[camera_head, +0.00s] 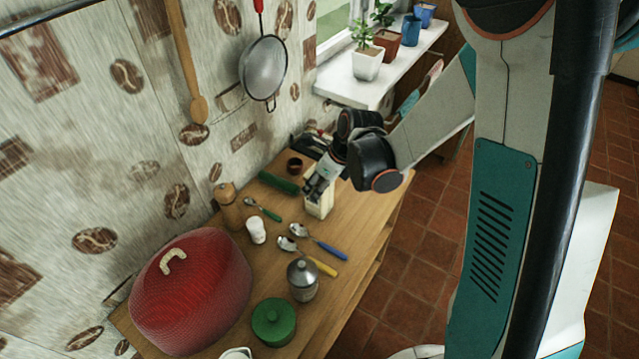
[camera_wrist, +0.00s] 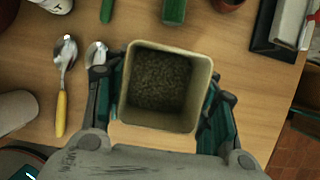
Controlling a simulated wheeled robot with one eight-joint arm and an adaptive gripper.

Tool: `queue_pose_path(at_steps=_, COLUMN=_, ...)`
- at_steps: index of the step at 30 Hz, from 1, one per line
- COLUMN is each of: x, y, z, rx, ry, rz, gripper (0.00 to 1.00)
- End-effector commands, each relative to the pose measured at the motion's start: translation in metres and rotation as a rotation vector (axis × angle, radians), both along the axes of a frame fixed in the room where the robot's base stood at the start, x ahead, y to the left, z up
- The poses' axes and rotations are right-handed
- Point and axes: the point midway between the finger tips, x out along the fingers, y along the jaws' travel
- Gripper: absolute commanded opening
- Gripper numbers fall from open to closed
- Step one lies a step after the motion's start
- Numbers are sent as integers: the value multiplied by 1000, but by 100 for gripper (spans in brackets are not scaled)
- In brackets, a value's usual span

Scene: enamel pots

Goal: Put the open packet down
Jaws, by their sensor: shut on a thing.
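The open packet (camera_head: 319,207) is a cream, square-sided box near the right edge of the wooden table (camera_head: 352,262). My gripper (camera_head: 320,186) is above it, shut on its sides. In the wrist view the packet (camera_wrist: 204,72) is seen from above, with an open top and dark grains inside. The gripper fingers (camera_wrist: 162,98) press on its left and right sides. It looks upright. Its base is hidden in the wrist view, and I cannot tell whether it touches the table.
Spoons with blue (camera_head: 333,252), yellow (camera_head: 322,266) and green (camera_head: 270,214) handles lie nearby. A dark green block (camera_head: 279,182), a small brown cup (camera_head: 294,165), a white shaker (camera_head: 257,231), a metal canister (camera_head: 302,281), a green pot (camera_head: 273,322) and a red cover (camera_head: 190,295) also occupy the table.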

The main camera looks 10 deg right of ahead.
Motion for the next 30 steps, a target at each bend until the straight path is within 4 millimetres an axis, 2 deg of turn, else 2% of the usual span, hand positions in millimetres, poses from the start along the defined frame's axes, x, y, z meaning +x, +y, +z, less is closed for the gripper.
queue_pose_path(at_steps=2, x=0, y=0, z=-3, rx=0, ry=0, rz=0, gripper=16)
queue_pose_path(at_steps=3, x=0, y=0, z=-2, rx=0, ry=0, rz=0, gripper=60)
queue_pose_path(at_steps=5, x=0, y=0, z=-2, rx=0, ry=0, rz=0, gripper=71)
queue_pose_path(at_steps=18, x=0, y=0, z=3, rx=0, ry=0, rz=0, gripper=71)
queue_pose_path(at_steps=23, x=-7, y=-7, z=26, rx=0, ry=0, rz=-2, gripper=71)
queue_pose_path(at_steps=30, x=-21, y=-21, z=74, rx=1, ry=1, rz=-2, gripper=71)
